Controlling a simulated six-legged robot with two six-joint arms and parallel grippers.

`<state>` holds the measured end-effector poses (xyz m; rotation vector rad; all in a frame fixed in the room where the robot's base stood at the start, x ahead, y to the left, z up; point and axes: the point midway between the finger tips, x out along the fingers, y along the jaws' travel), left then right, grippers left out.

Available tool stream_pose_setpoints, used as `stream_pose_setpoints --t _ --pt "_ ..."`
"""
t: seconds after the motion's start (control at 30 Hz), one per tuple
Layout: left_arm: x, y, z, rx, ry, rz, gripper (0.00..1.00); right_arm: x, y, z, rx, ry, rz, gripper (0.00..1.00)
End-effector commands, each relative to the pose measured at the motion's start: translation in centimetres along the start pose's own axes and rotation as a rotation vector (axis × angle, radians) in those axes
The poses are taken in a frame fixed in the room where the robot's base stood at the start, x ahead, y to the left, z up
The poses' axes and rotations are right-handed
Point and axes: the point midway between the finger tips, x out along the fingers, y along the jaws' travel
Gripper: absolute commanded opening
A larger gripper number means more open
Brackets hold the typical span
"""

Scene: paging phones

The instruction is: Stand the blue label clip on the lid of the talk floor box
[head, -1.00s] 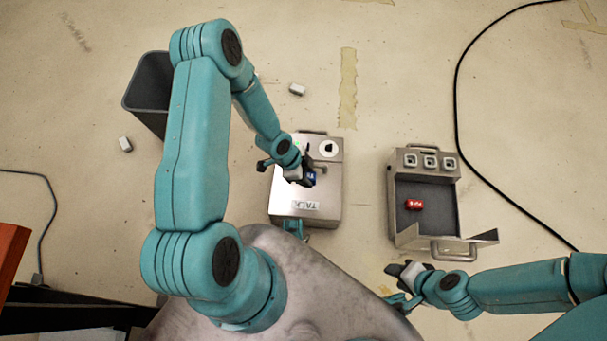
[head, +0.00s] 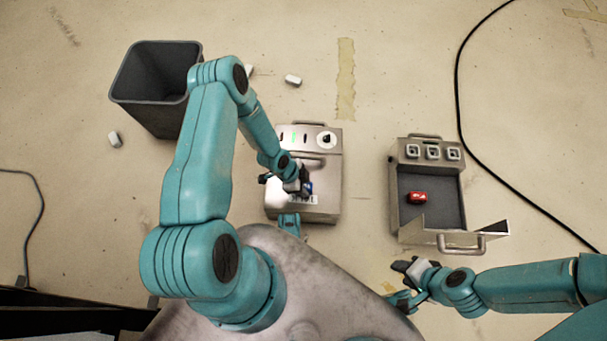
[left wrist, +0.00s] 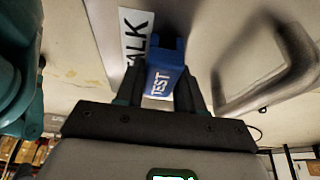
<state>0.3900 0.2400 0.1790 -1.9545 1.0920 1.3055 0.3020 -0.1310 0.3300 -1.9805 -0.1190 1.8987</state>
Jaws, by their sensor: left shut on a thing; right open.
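The talk floor box (head: 328,205) is a grey metal case with a white label, lying on the floor in the middle of the head view. My left gripper (head: 304,189) is over its lid, beside the label. It is shut on the blue label clip (head: 309,187). In the left wrist view the clip (left wrist: 165,72) reads TEST and sits between both fingers, close to the box's label (left wrist: 133,38). I cannot tell whether the clip touches the lid. My right gripper (head: 400,284) is open and empty, low in the head view, below the other box.
A dark bin (head: 128,90) is at the upper left. White blocks (head: 293,80) lie on the floor. A black cable runs along the right.

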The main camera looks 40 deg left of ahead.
Motion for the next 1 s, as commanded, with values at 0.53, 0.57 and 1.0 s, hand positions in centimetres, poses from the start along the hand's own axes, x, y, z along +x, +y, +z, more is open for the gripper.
stream_pose_setpoints --t 0.53,0.57,1.0 --pt "0.2 0.0 0.0 0.000 0.000 0.001 0.63 0.1 0.1 -0.1 0.001 0.002 0.000 0.43" --pt "0.0 0.0 0.0 0.000 0.000 0.000 0.63 0.0 0.0 0.0 0.000 0.001 0.000 0.43" --pt "-8.7 -0.1 -0.2 0.000 0.000 -0.001 0.63 -3.0 -1.6 0.8 -0.020 -0.021 -0.002 0.43"
